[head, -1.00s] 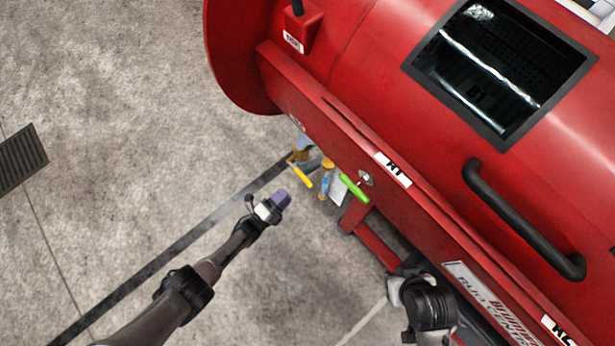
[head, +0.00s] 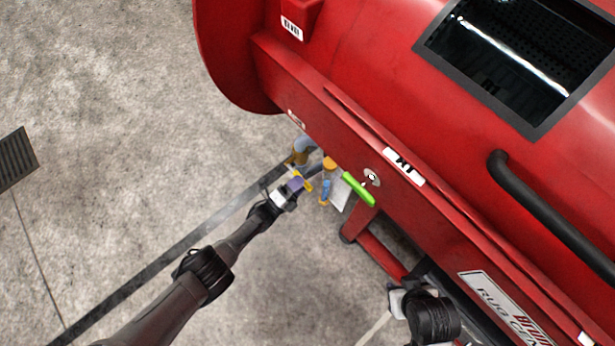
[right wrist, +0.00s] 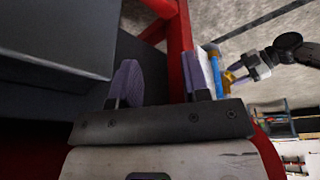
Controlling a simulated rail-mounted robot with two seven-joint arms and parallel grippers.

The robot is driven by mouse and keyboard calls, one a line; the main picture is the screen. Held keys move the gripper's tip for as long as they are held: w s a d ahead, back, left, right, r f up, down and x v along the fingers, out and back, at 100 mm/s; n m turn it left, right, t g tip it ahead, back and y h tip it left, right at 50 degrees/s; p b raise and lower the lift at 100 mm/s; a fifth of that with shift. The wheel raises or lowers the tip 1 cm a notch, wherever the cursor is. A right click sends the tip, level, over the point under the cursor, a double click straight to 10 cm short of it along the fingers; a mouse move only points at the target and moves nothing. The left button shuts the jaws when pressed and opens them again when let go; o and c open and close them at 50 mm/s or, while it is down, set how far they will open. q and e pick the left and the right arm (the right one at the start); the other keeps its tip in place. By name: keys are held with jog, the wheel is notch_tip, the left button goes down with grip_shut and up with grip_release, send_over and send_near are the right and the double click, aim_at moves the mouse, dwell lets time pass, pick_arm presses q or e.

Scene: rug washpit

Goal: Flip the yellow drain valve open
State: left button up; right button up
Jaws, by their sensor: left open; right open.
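The yellow drain valve's lever (head: 308,186) sits on a pipe fitting below the red machine's lower edge, at the middle of the head view. My left gripper (head: 295,184) is open, its purple fingertips right at the lever and partly covering it. I cannot tell whether they touch it. In the right wrist view, the yellow valve (right wrist: 228,79) shows beside my left gripper (right wrist: 250,70). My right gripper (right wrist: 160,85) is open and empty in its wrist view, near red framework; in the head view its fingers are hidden.
A blue-handled part (head: 325,191) and a green lever (head: 359,190) sit just right of the yellow one. The large red machine (head: 350,60) fills the upper right. A floor grate (head: 15,158) lies at far left. The concrete floor at left is clear.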

pick_arm(q)
jog(key=b+x, duration=0.1)
jog(key=x, duration=0.2)
jog(key=shift+w+d+r, duration=0.1)
jog(key=shift+w+d, duration=0.15)
grip_shut()
dwell(0.5)
